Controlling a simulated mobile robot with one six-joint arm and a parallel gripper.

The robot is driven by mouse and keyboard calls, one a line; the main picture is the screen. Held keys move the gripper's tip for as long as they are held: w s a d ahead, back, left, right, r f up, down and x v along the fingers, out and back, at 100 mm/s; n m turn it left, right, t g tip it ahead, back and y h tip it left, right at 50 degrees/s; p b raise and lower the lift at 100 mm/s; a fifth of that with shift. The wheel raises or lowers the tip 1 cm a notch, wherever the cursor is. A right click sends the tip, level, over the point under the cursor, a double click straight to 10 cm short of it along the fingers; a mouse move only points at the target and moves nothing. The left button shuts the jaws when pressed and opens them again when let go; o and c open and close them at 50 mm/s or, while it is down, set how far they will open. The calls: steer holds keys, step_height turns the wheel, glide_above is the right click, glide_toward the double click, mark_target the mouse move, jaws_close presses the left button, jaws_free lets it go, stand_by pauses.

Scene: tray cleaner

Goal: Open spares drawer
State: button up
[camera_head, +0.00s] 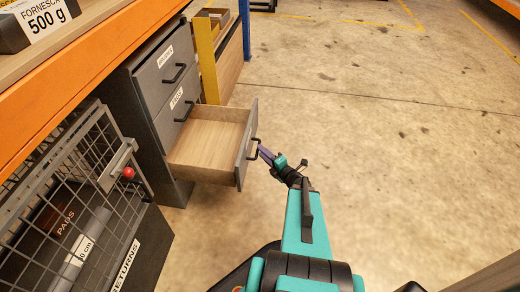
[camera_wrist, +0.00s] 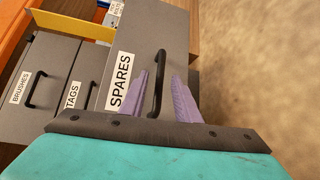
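The spares drawer (camera_head: 210,150) is the lowest of the grey cabinet's drawers. It is pulled well out, and its pale wooden inside looks empty. In the wrist view its grey front (camera_wrist: 172,25) carries a SPARES label, with a black bar handle (camera_wrist: 157,85) beside the label. My gripper (camera_head: 264,152) is at this handle, outside the drawer front. In the wrist view its two purple fingers (camera_wrist: 161,78) are apart, one on each side of the handle, with a gap showing around the bar. The label does not show in the head view.
The brushes drawer (camera_head: 165,65) and tags drawer (camera_head: 178,98) above are shut. A wire cage (camera_head: 75,165) with a red knob and a RETURNS label stands at left. A yellow post (camera_head: 207,60) is behind the cabinet. The concrete floor (camera_head: 380,150) at right is clear.

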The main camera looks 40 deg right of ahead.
steer(key=s+r+p, duration=0.1)
steer(key=s, duration=0.8)
steer(key=shift+a+r+p, duration=0.15)
steer(key=shift+a+p, duration=0.15)
steer(key=shift+a, duration=0.05)
steer(key=w+a+m+g+h+p, duration=0.1)
steer(key=w+m+g+h+p, duration=0.35)
steer(key=m+p, duration=0.35)
steer(key=s+a+f+m+g+y+p, duration=0.1)
steer(key=s+a+m+g+p, duration=0.35)
steer(key=a, duration=0.35)
steer(key=s+a+f+m+g+y+p, duration=0.1)
steer(key=s+a+m+g+p, duration=0.2)
steer(key=a+g+p, duration=0.4)
steer(key=s+a+r+m+g+y+p, duration=0.1)
steer(key=s+a+r+g+y+p, duration=0.1)
steer(key=s+a, duration=0.5)
steer(key=s+a+r+m+g+y+p, duration=0.1)
steer(key=s+a+r+m+g+p, duration=0.1)
steer(key=s+a, duration=0.6)
steer(key=a+r+g+p, duration=0.1)
steer(key=a+r+p, duration=0.1)
steer(key=a, duration=0.3)
steer(key=shift+s+r+g+y+p, duration=0.3)
steer(key=shift+r+g+y+p, duration=0.1)
steer(key=shift+r, duration=0.45)
